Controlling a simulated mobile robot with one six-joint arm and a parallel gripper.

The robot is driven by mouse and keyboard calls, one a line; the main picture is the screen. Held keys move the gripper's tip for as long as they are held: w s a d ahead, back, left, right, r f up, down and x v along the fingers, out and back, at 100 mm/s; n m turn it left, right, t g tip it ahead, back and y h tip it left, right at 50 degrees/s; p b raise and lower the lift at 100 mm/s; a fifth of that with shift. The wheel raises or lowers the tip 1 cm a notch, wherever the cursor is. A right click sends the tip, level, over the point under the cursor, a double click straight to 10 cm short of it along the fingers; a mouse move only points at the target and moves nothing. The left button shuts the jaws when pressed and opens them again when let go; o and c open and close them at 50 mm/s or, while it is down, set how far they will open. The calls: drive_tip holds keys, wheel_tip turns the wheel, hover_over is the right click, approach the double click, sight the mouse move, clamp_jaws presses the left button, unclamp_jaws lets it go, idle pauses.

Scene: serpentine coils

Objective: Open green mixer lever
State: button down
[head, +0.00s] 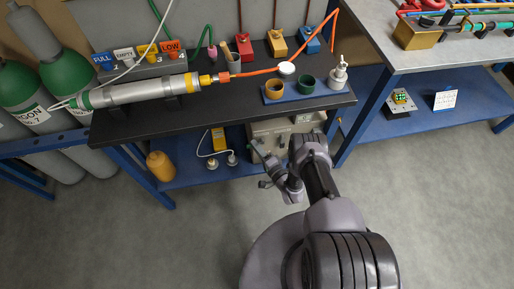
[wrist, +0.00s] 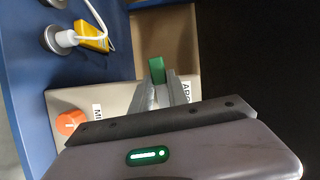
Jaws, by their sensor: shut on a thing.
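The green lever (wrist: 157,68) shows in the wrist view between the two fingertips of my gripper (wrist: 160,84). The gripper is shut on it. The lever sits on a beige mixer box (wrist: 117,98) with partly hidden labels and an orange knob (wrist: 69,122) to the left. In the head view the box (head: 290,128) is on the lower shelf under the black bench, and my gripper (head: 262,158) reaches its front. The lever cannot be made out there, and the lever's base is hidden by the fingers in the wrist view.
The black bench top (head: 215,118) overhangs the box. A yellow device (head: 218,139) with a white cable stands left of it on the blue shelf (head: 185,172), with a yellow bottle (head: 160,166) further left. A blue table leg (head: 357,117) stands to the right. The floor in front is clear.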

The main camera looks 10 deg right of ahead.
drive_tip(key=shift+r+m, duration=0.1)
drive_tip(key=shift+m, duration=0.4)
idle(0.3)
drive_tip(key=c, duration=1.3)
unclamp_jaws()
drive_tip(key=v, duration=0.8)
drive_tip(key=b+v, duration=0.1)
drive_tip(key=v, duration=0.8)
drive_tip(key=shift+s+d, duration=0.1)
drive_tip(key=shift+s, duration=0.05)
drive_tip(key=shift+f, duration=0.25)
